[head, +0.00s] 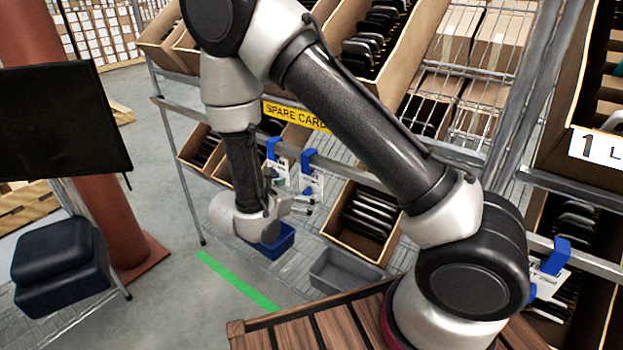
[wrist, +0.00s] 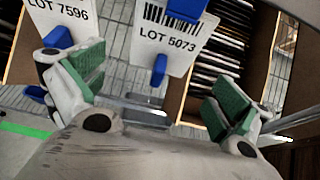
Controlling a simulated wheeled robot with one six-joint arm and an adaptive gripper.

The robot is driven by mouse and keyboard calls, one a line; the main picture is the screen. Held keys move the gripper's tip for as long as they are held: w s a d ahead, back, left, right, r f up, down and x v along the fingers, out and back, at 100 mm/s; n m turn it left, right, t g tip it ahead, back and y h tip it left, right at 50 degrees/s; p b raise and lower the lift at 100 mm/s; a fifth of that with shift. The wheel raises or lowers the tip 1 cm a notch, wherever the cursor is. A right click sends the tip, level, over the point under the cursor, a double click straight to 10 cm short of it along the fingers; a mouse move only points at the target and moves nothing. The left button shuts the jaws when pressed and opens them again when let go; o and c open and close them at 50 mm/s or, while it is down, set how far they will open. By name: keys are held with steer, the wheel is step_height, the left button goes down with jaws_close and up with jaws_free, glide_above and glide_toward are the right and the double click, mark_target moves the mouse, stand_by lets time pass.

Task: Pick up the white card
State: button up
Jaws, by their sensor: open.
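Two white cards hang from blue clips on the shelf rail. The card marked LOT 5073 (wrist: 165,40) is in the upper middle of the wrist view, in line with the gap between my fingers. The card marked LOT 7596 (wrist: 72,13) is at the upper left, beyond my left finger. My gripper (wrist: 157,90) is open and empty, with green pads on both fingers, and the cards appear beyond the fingertips. In the head view the cards show small, the left one (head: 281,173) partly behind my gripper and the right one (head: 314,184) beside it.
A yellow SPARE CARD sign (head: 295,116) is on the rail above. A carton of dark items (head: 340,240) is tilted to the right. A blue bin (head: 272,243) and an empty grey bin (head: 345,274) sit below. Another blue clip (head: 557,256) with a card is far right.

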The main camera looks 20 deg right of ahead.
mark_target(309, 191)
steer(key=x, duration=0.5)
steer(key=shift+w+d+f, duration=0.15)
steer(key=shift+w+d, duration=0.05)
steer(key=c, duration=1.1)
